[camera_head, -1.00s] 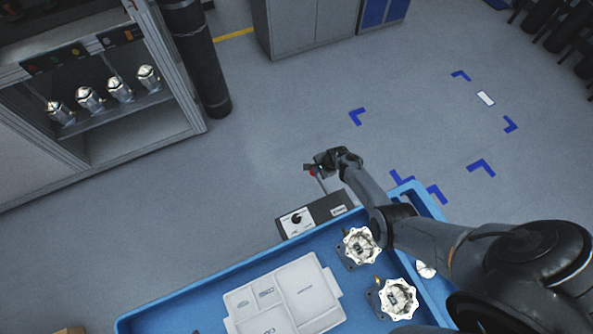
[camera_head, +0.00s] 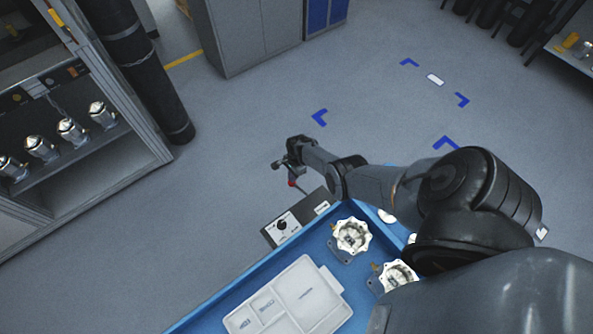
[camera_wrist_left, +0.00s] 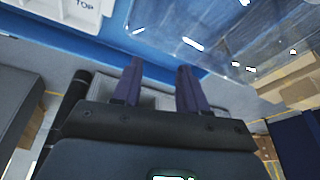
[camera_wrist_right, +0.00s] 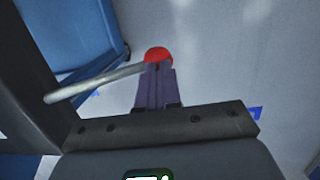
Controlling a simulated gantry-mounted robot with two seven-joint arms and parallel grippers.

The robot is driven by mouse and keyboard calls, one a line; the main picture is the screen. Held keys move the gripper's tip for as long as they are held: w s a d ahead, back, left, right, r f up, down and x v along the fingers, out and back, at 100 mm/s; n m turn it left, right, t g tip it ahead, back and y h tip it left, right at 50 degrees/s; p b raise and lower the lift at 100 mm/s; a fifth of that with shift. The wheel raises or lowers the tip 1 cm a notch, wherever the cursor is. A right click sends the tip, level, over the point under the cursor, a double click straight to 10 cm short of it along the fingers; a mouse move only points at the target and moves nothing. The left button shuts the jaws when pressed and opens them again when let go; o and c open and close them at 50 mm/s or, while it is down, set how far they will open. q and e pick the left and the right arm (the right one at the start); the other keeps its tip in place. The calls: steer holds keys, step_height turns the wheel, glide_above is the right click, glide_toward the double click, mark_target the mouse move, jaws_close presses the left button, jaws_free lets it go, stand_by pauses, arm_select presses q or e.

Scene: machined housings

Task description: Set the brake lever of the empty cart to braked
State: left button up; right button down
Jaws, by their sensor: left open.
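The brake lever is a thin pale rod with a red knob (camera_head: 291,184). It stands out from a dark control box (camera_head: 282,225) with a dial, fixed to the near blue cart's (camera_head: 228,290) long side. My right gripper (camera_head: 280,164) is at the knob, beyond the cart's edge. In the right wrist view its fingers (camera_wrist_right: 157,85) are together, with the red knob (camera_wrist_right: 158,54) just past their tips and the rod (camera_wrist_right: 95,84) running left. I cannot tell whether they touch. My left gripper (camera_wrist_left: 160,75) is open and empty in its wrist view.
The cart carries a grey compartment tray (camera_head: 295,300) and machined housings (camera_head: 351,236). A shelf unit (camera_head: 110,150) with several metal parts stands at left, beside a dark column (camera_head: 140,70). Floor beyond the lever is clear, with blue corner marks (camera_head: 320,117).

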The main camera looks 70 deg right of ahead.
arm_select(q)
steer(key=shift+d, duration=0.1)
arm_select(e)
steer(key=shift+s+a+f, duration=0.15)
steer(key=shift+s+f, duration=0.15)
steer(key=shift+s, duration=0.05)
arm_select(q)
steer(key=shift+r+p, duration=0.4)
steer(key=shift+p, duration=0.05)
arm_select(e)
steer(key=shift+r, duration=0.4)
arm_select(q)
step_height(320, 180, up, 9)
steer(key=p, duration=0.9)
arm_select(e)
step_height(320, 180, up, 14)
steer(key=d, duration=0.2)
steer(key=shift+s+d+f, duration=0.15)
steer(key=shift+s+f, duration=0.05)
arm_select(q)
steer(key=shift+d, duration=0.2)
